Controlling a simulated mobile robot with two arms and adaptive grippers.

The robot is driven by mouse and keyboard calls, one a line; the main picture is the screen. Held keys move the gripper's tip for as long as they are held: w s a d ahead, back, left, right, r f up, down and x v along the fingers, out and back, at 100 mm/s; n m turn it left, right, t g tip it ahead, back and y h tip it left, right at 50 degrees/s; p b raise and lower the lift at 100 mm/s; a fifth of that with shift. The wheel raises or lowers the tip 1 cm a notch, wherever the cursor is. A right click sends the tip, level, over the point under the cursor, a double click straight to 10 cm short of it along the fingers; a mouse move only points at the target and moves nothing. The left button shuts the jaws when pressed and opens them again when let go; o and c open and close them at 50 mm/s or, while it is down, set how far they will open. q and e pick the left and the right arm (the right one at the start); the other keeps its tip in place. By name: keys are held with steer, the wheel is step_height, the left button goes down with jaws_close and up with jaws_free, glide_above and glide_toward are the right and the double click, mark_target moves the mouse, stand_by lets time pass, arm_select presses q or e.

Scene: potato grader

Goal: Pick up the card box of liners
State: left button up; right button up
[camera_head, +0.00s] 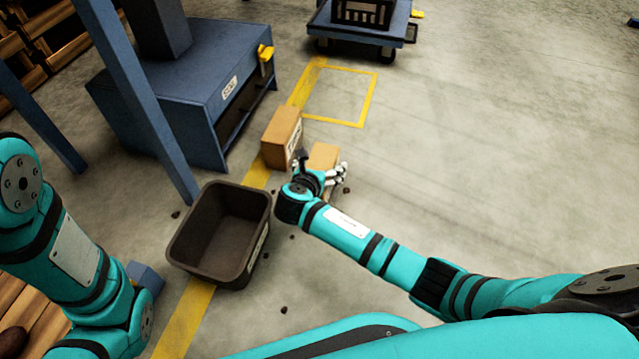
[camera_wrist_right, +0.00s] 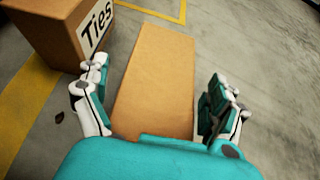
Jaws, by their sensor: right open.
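A plain brown card box (camera_head: 323,156) stands on the floor, partly hidden by my right gripper (camera_head: 338,174) in the head view. In the right wrist view this card box (camera_wrist_right: 156,75) lies between the two spread fingers of my right gripper (camera_wrist_right: 160,88). A gap shows on the right side; the left finger is very close to the box, and I cannot tell whether it touches. No label shows on the sides I see. A second card box, marked "Ties" (camera_head: 281,138), stands just left of it and also shows in the wrist view (camera_wrist_right: 62,30). My left gripper is out of view.
A dark open bin (camera_head: 187,246) stands left of my right forearm. A blue machine (camera_head: 205,85) with a post is behind it. A blue cart (camera_head: 357,37) with a dark crate stands at the back. Small dark lumps lie on the floor. The floor to the right is clear.

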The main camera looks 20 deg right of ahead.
steer(key=c, duration=1.7)
steer(key=shift+r, duration=0.1)
steer(key=shift+c, duration=0.2)
